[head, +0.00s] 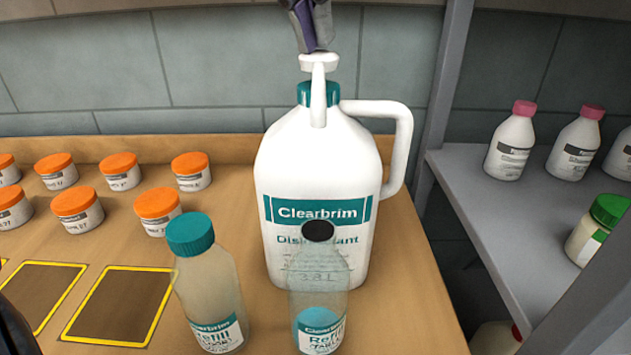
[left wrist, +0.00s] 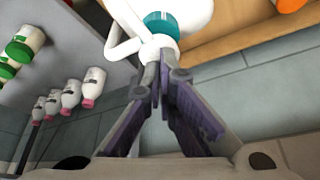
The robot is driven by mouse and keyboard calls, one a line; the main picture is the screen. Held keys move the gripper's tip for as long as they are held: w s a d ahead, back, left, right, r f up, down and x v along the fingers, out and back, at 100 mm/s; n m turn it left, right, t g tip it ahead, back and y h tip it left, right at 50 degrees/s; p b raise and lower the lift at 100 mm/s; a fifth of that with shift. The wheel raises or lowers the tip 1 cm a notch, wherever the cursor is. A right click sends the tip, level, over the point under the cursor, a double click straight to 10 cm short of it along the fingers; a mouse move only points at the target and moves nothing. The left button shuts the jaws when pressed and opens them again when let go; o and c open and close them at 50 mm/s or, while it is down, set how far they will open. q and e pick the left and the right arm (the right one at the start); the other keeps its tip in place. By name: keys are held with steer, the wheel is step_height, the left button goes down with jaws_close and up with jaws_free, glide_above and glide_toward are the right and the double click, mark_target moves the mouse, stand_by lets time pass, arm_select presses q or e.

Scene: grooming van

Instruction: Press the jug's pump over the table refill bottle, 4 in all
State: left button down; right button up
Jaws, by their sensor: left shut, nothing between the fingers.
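The white Clearbrim jug (head: 318,165) stands on the wooden counter with a teal collar and a white pump (head: 319,64) on top. The pump's spout points toward me. A clear refill bottle (head: 319,270) with an open dark mouth stands in front of the jug, below the spout, with blue liquid low inside. The left wrist view shows the fingertips (left wrist: 162,66) against the pump head (left wrist: 152,45); exact contact is unclear.
A second refill bottle (head: 207,280) with a teal cap stands to the left. Several orange-lidded jars (head: 120,170) and yellow-edged dark pads (head: 118,305) lie farther left. A grey shelf (head: 500,215) at right holds pink-capped bottles (head: 512,140) and a green-capped one (head: 600,228).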

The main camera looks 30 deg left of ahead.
arm_select(q)
steer(key=shift+f, duration=0.4)
steer(key=shift+r, duration=1.6)
steer(key=shift+f, duration=0.15)
steer(key=shift+f, duration=1.45)
steer(key=shift+r, duration=1.6)
steer(key=shift+f, duration=0.15)
